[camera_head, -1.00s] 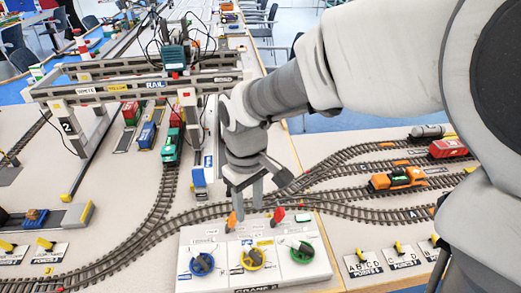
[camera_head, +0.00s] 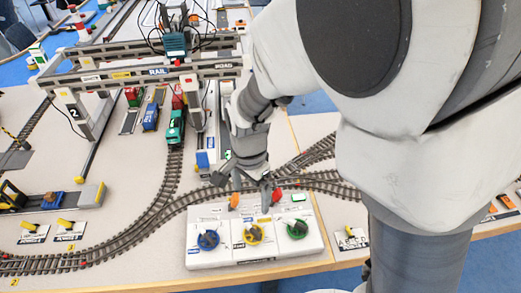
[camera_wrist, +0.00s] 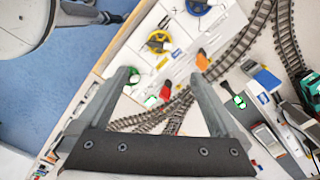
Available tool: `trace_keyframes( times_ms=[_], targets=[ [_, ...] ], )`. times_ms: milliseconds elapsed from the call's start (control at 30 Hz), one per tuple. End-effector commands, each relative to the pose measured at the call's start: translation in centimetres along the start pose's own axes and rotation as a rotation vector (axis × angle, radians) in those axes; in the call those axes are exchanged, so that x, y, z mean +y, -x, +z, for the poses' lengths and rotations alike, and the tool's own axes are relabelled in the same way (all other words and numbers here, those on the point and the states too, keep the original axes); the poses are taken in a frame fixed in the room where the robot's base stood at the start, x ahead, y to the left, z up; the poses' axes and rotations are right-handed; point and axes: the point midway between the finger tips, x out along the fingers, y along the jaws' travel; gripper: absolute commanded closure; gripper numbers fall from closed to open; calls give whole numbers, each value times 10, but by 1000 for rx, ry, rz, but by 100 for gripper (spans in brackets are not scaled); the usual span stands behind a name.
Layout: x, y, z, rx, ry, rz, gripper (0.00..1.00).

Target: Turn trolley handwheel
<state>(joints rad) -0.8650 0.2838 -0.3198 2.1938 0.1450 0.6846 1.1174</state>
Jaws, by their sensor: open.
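A white control panel (camera_head: 210,260) carries three handwheels: blue (camera_head: 208,240), yellow (camera_head: 253,234) and green (camera_head: 298,229). I cannot read which one is the trolley wheel. An orange lever (camera_head: 234,200) and a red lever (camera_head: 276,196) stand behind them. My gripper (camera_head: 251,190) points down near the panel's back edge, open and empty. In the wrist view, the gripper (camera_wrist: 163,78) has its fingers apart, with the yellow wheel (camera_wrist: 158,40) beyond them. The blue wheel (camera_wrist: 197,5) is cut by the top edge. The green wheel (camera_wrist: 134,77) is partly hidden by a finger.
A gantry crane (camera_head: 155,71) spans the tracks at the back left. A teal locomotive (camera_head: 176,128) stands under it. Curved rails (camera_head: 150,222) run behind and left of the panel. My arm covers the right side. The table edge is just in front of the panel.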

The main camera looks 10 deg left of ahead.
Motion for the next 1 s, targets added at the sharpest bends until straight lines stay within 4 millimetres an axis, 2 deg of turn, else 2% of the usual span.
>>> trace_keyframes(
  times_ms=[133,267,800,1000],
  targets=[
    [1,-4,-1,4,-53,1,0],
    [1,-21,-1,3,-55,4,0],
    [2,-136,-2,3,-52,4,0],
    [1,-163,-2,4,-51,2,0]
  ],
)
